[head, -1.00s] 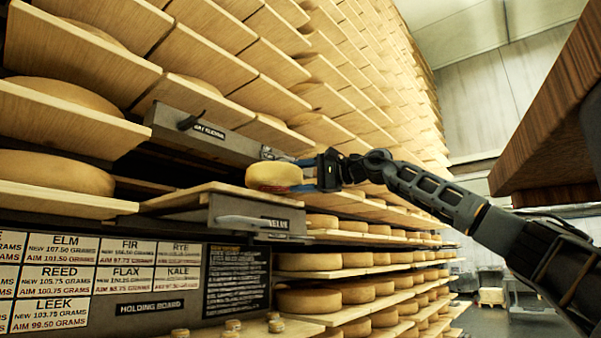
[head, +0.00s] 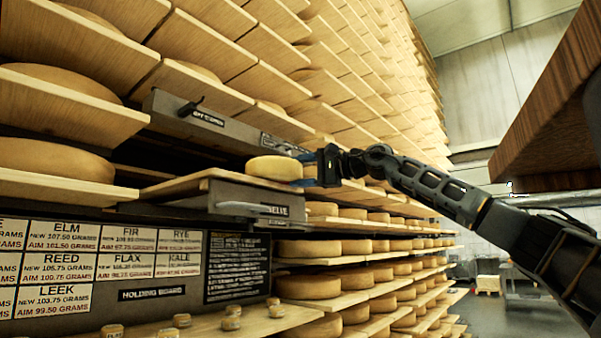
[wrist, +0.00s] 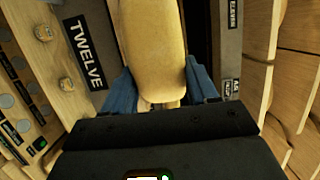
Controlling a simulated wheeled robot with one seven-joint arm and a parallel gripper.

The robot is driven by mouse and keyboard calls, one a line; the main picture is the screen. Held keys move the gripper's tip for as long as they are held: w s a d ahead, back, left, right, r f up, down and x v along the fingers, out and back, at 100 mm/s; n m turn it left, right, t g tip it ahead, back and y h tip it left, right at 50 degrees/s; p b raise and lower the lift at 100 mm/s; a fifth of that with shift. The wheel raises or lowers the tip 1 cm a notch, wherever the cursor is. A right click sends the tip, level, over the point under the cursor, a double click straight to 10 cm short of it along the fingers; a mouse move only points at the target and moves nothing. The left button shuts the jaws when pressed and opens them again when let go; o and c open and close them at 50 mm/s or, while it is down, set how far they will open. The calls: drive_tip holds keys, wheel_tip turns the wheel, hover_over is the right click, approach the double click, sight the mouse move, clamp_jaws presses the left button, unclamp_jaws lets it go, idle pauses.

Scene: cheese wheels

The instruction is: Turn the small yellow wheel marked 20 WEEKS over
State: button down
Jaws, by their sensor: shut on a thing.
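A small yellow cheese wheel (head: 274,167) is at the right end of a wooden shelf board that sticks out of the rack. In the head view it lies roughly flat, at or just above the board; I cannot tell whether it touches. My gripper (head: 305,170) reaches in from the right, and its blue fingers are shut on the wheel's right side. In the wrist view the wheel (wrist: 152,45) stands edge-on between the blue fingers (wrist: 160,88). No 20 WEEKS marking is readable on the wheel from here.
The wooden board (head: 190,186) sits above a grey drawer front (head: 245,200) with a handle. A grey labelled bar (head: 205,118) runs above and behind. Racks of larger wheels (head: 345,247) fill the right below. A holding board sign (head: 152,294) and small wheels (head: 232,318) are lower left.

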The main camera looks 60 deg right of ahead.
drive_tip(key=shift+c, duration=2.1)
unclamp_jaws()
drive_tip(key=shift+o, duration=1)
drive_tip(key=shift+f, duration=0.25)
drive_tip(key=s+b, duration=0.3)
drive_tip(key=s, duration=0.5)
drive_tip(key=shift+d, duration=0.15)
